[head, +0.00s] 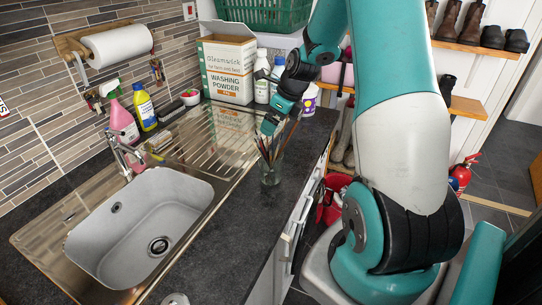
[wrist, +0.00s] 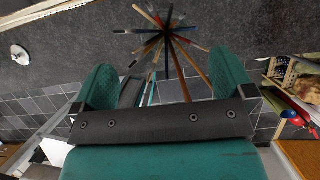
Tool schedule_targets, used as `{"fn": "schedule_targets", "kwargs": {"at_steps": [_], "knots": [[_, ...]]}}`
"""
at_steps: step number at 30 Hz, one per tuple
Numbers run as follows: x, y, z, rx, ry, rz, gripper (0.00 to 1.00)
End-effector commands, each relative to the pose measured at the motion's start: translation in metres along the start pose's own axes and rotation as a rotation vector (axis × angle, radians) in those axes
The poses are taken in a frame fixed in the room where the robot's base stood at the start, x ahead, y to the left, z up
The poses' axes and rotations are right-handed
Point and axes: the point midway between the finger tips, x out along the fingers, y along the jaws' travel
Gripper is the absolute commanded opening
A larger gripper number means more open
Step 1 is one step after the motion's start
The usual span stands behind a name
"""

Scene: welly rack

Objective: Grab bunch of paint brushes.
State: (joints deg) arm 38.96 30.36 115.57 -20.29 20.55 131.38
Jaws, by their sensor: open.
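A bunch of paint brushes (head: 268,148) stands in a clear glass jar (head: 271,175) on the dark worktop, to the right of the sink's drainer. The brushes fan out above the rim. In the wrist view the brushes (wrist: 165,38) spread out like a star ahead of my gripper. My gripper (head: 271,123) is just above and behind the brush tops in the head view. In the wrist view its two teal fingers (wrist: 168,85) are wide apart, with some brush handles reaching towards the gap between them. Nothing is gripped. Whether a finger touches a brush I cannot tell.
The steel sink (head: 140,225) and tap (head: 125,150) are to the left. A washing powder box (head: 228,70) and several bottles stand at the back of the worktop. The worktop in front of the jar (head: 225,245) is mostly clear, and its edge drops off at the right.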

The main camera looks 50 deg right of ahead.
Motion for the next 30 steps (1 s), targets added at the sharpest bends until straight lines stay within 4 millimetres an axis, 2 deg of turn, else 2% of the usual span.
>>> {"fn": "schedule_targets", "kwargs": {"at_steps": [3, 10, 18, 27, 29, 30], "knots": [[0.013, 0.0, 0.001, -0.001, 0.001, 0.002, 1.0], [0.028, 0.0, 0.0, -0.001, 0.002, 0.003, 1.0], [0.063, -0.003, -0.002, -0.001, 0.001, 0.002, 1.0], [0.07, -0.003, -0.002, -0.002, -0.001, -0.001, 1.0], [0.07, -0.003, -0.002, -0.002, -0.001, -0.001, 0.89], [0.07, -0.003, -0.002, -0.002, -0.001, -0.001, 0.79]]}}
